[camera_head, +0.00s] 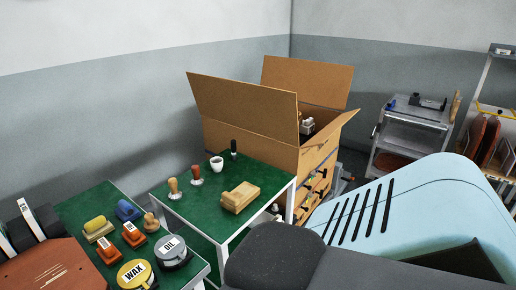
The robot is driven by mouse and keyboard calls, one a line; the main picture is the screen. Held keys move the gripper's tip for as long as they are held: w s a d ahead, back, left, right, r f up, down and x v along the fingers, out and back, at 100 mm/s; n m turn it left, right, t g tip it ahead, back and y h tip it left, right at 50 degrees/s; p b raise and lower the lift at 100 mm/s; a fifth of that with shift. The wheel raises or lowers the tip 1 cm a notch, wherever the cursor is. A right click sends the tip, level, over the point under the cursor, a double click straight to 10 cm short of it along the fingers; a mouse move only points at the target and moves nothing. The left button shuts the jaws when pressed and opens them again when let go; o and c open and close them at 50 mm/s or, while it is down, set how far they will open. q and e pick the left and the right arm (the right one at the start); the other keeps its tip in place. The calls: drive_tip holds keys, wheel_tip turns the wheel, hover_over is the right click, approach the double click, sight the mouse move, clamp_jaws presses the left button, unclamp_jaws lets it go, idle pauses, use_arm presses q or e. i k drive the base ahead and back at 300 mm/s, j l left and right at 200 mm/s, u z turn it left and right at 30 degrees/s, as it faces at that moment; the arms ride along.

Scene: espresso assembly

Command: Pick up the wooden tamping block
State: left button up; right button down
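The wooden tamping block (240,197) is a pale wood block with a raised top. It lies on the green-topped table (196,221) near its right side, with nothing touching it from above. I cannot make out either of my grippers. A large light-blue and dark grey shape, which looks like part of my own arm, fills the lower right and hides what is behind it.
A white cup (217,164), a dark upright item (233,149) and two wood-handled tampers (174,188) share the table. A lower green bench (80,207) holds wax and oil tins and several tools. An open cardboard box (240,136) stands behind. A grey trolley (413,141) stands farther right.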

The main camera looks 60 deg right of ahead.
sight(234, 201)
drive_tip(key=z, duration=1.75)
